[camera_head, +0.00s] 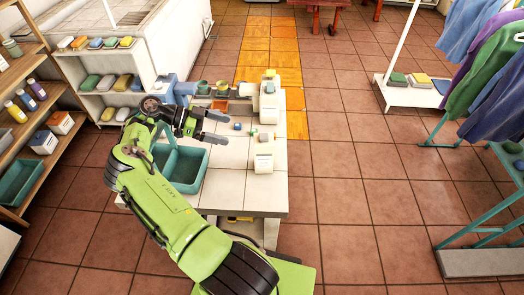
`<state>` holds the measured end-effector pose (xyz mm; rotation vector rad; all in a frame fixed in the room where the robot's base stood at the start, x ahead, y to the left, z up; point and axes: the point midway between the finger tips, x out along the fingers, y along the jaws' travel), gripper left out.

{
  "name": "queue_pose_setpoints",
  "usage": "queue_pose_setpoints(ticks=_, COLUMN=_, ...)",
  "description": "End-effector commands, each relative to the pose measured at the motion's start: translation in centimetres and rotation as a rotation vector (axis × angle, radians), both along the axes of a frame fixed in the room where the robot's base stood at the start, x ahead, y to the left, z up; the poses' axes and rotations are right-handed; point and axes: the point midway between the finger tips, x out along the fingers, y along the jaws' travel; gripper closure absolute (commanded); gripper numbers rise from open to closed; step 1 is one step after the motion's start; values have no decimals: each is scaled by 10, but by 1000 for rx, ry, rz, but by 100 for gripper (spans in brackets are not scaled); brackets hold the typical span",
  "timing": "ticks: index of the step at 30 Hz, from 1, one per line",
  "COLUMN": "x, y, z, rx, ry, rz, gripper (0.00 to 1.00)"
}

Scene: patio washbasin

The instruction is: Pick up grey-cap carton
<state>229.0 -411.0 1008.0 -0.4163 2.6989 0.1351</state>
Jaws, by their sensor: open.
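A white carton (263,163) stands near the right edge of the white tiled table (225,188). A taller pale carton (268,104) stands farther back on the same edge, with a small greyish part on top. At this size I cannot tell for certain which is the grey-cap carton. My gripper (217,126) is open and empty above the table, left of both cartons and apart from them. Its fingers point right. My arm and gripper hide part of the table's left side.
A green-grey bin (188,165) sits on the table's left. Small coloured items stand along the back, and a small blue thing (237,126) lies mid-table. A wooden shelf (45,75) with bottles and boxes is at left, a clothes rack (480,160) at right. Tiled floor between is clear.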

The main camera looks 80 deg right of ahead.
Motion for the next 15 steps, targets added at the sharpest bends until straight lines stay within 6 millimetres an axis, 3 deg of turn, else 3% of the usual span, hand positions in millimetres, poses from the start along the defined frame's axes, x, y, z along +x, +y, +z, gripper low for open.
queue_pose_setpoints(ticks=5, x=-8, y=-5, z=-12, rx=-45, ry=16, rz=-15, gripper=6)
queue_pose_setpoints(ticks=15, x=-59, y=-20, z=-39, rx=-39, ry=15, rz=-13, gripper=6)
